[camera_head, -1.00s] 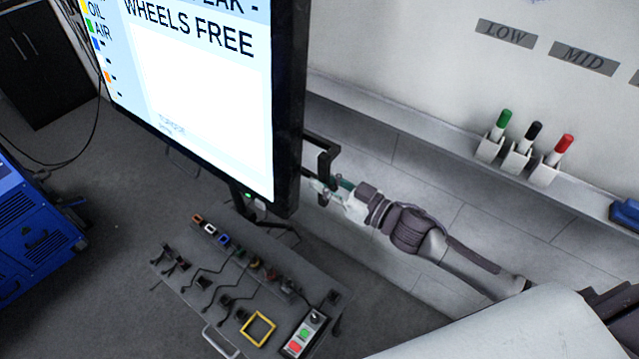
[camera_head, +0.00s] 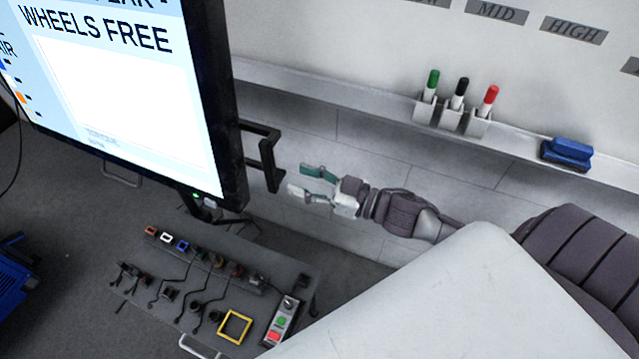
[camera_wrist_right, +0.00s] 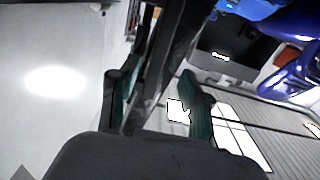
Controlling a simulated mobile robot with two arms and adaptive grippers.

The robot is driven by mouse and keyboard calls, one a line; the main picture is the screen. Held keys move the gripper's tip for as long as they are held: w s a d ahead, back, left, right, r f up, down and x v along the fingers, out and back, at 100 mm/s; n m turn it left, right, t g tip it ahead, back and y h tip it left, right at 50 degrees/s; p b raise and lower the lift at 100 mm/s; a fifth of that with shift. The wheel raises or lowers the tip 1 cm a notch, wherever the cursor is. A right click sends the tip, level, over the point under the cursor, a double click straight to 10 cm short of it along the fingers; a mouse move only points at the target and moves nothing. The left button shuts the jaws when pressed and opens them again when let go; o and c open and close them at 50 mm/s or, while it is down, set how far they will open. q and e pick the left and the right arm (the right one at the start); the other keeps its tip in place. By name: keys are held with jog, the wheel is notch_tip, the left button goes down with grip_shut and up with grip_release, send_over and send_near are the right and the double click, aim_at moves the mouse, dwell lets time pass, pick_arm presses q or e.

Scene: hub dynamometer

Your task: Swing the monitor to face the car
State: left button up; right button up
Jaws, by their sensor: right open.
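The monitor (camera_head: 120,90) hangs at the left of the head view, its lit screen reading "WHEELS FREE". Its screen faces left and toward the camera. A black bracket handle (camera_head: 268,165) sticks out from its right edge. My right gripper (camera_head: 305,182) is open, with green-padded fingers just right of the handle and a small visible gap between them. In the right wrist view a dark bar (camera_wrist_right: 165,65) runs between the spread fingers of the gripper (camera_wrist_right: 155,105). I cannot make out a car for certain. My left gripper is out of view.
A grey control table (camera_head: 215,290) with plugs, cables and a yellow frame stands below the monitor. A wall ledge (camera_head: 340,95) carries marker holders (camera_head: 452,113) and a blue eraser (camera_head: 567,152). A blue machine (camera_head: 15,290) shows at far left.

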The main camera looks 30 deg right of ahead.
jog(key=shift+v, duration=1.9)
jog(key=d+f+m+h+b, duration=0.1)
jog(key=d+f+m+h, duration=0.2)
jog(key=f, duration=0.6)
jog(key=d+f+h+b, duration=0.1)
jog(key=d+f+h, duration=0.2)
jog(key=d+f, duration=0.35)
jog(key=s+d+f+m+g+h, duration=0.1)
jog(key=s+f+g+h, duration=0.15)
jog(key=f, duration=0.75)
jog(key=s+f+m+g+h, duration=0.15)
jog(key=s+f, duration=0.25)
jog(key=f, duration=0.5)
jog(key=s+a+f+g+h+b, duration=0.1)
jog(key=s+f+g, duration=0.1)
jog(key=s+f, duration=0.45)
jog(key=s+a+f+g+b, duration=0.1)
jog(key=s+a+f+g, duration=0.15)
jog(key=s+f, duration=0.45)
jog(key=s+a+f+g, duration=0.2)
jog(key=s+a+f, duration=0.1)
jog(key=s, duration=0.4)
jog(key=s+a+f+g+b, duration=0.1)
jog(key=s+a+f+g, duration=0.2)
jog(key=s+f, duration=0.3)
jog(key=shift+s+a+n, duration=0.35)
jog(key=shift+s+a, duration=0.3)
jog(key=shift+s, duration=0.25)
